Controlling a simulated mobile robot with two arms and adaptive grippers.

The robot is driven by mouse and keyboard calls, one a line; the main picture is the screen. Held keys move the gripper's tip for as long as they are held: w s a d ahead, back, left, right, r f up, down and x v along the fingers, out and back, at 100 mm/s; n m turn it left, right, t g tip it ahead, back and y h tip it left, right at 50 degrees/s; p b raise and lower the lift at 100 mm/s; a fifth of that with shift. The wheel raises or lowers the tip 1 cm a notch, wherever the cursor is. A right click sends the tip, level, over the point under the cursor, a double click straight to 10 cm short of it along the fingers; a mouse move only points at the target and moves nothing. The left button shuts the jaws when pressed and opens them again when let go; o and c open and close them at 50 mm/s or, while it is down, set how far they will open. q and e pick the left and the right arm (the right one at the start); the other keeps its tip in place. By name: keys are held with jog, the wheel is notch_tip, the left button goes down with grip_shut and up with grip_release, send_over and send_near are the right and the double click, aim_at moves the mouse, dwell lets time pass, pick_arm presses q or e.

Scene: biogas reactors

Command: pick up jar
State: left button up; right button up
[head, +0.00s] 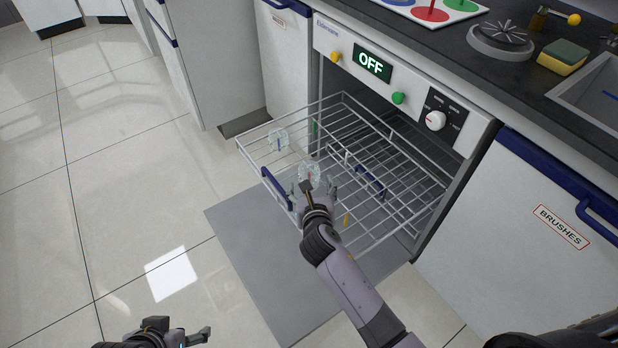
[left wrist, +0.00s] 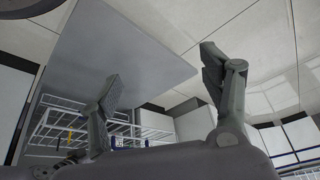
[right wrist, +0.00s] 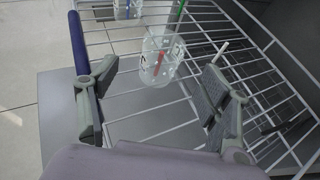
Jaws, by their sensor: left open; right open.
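Two clear glass jars are in the pulled-out wire rack (head: 405,211). The nearer jar (head: 309,173) lies just beyond my right gripper (head: 314,188); the farther jar (head: 278,139) is near the rack's left corner. In the right wrist view the nearer jar (right wrist: 161,62) shows between and beyond the open, empty fingers (right wrist: 160,85), with a red mark on it. The farther jar (right wrist: 128,9) is cut by the top edge. I cannot tell whether the fingers touch the jar. My left gripper (head: 178,335) is open and empty, low over the floor, away from the rack.
The dishwasher's grey door (head: 275,270) is folded down under the rack. Its panel (head: 373,66) reads OFF. A blue handle (head: 276,188) runs along the rack's front. The counter (head: 480,60) above holds a sponge (head: 563,55). Floor to the left is clear.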

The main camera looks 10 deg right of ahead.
aim_at(310, 177)
jog(key=b+x, duration=0.1)
jog(key=x, duration=0.3)
jog(key=shift+b, duration=0.3)
jog(key=shift+w+f, duration=0.1)
jog(key=shift+w, duration=0.05)
jog(key=b+x, duration=0.1)
jog(key=x, duration=0.1)
jog(key=shift+w+d+f+b, duration=0.2)
jog(key=shift+b, duration=0.15)
jog(key=shift+b+x, duration=0.65)
jog(key=shift+x, duration=0.55)
pick_arm(q)
jog(key=w+d+r+t+h, duration=0.2)
jog(key=w+d+r+t, duration=0.1)
jog(key=w+r+t, duration=0.3)
jog(key=w+d+r+t+h, duration=0.1)
jog(key=w+d+r+t, duration=0.2)
jog(key=w+r+t, duration=0.4)
notch_tip(310, 177, up, 4)
jog(key=shift+w+f+m+h, duration=0.2)
jog(key=shift+w+m+h, duration=0.2)
jog(key=shift+w, duration=0.45)
pick_arm(e)
jog(key=shift+w+d, duration=0.1)
pick_arm(q)
jog(key=shift+d, duration=0.1)
pick_arm(e)
jog(key=shift+c, duration=0.6)
jog(key=c, duration=1.2)
